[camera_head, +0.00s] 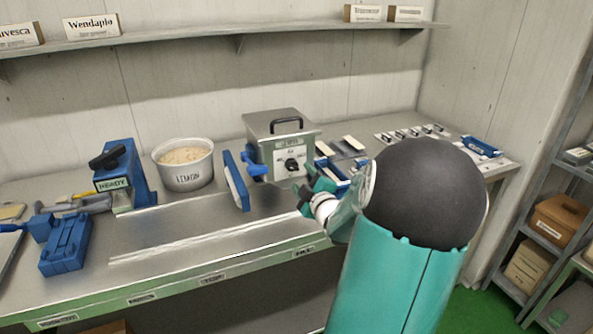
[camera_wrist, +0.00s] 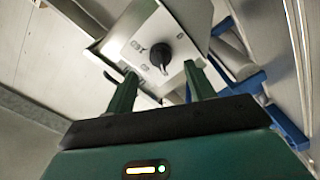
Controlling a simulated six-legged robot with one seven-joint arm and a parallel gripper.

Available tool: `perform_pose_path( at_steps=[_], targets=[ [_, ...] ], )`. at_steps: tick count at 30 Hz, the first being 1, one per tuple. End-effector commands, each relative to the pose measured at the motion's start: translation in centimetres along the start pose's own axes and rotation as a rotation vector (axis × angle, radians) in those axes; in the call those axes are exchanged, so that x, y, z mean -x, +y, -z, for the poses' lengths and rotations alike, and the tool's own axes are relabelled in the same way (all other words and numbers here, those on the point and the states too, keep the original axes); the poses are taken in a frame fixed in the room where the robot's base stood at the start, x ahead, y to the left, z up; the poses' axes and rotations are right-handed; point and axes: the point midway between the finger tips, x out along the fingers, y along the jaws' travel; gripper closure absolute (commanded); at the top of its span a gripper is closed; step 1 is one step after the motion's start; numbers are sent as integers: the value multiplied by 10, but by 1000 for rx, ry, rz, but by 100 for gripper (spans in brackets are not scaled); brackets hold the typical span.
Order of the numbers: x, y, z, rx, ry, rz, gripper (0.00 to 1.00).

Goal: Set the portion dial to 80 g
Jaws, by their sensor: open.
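The portion dial is a black knob (camera_head: 291,165) on the white front plate of a grey metal box (camera_head: 283,127) with a black top handle. In the wrist view the knob (camera_wrist: 159,54) sits on the white plate (camera_wrist: 143,47), with small markings around it that are too blurred to read. My gripper (camera_head: 312,189) is just in front of the box, low and to the right of the knob. In the wrist view its two green fingers (camera_wrist: 162,88) are spread apart, with the knob beyond and between them, not touched. Nothing is held.
A blue handle (camera_head: 252,165) and an upright blue panel (camera_head: 236,181) stand left of the box. A white tub marked LEMON (camera_head: 184,164) and a blue READY device (camera_head: 119,174) are further left. Blue trays (camera_head: 332,172) lie right of the box. The front counter is mostly clear.

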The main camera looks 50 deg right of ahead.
Motion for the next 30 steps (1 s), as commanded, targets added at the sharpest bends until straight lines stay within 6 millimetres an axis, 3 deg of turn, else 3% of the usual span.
perform_pose_path(
  at_steps=[3,9,20,27,30],
  targets=[
    [-24,0,0,-4,2,-1,46],
    [-51,1,-2,-2,0,-1,46],
    [-59,1,-1,1,-1,0,46],
    [-58,1,-1,0,-1,0,89],
    [-58,1,-1,0,-1,0,89]
  ],
)
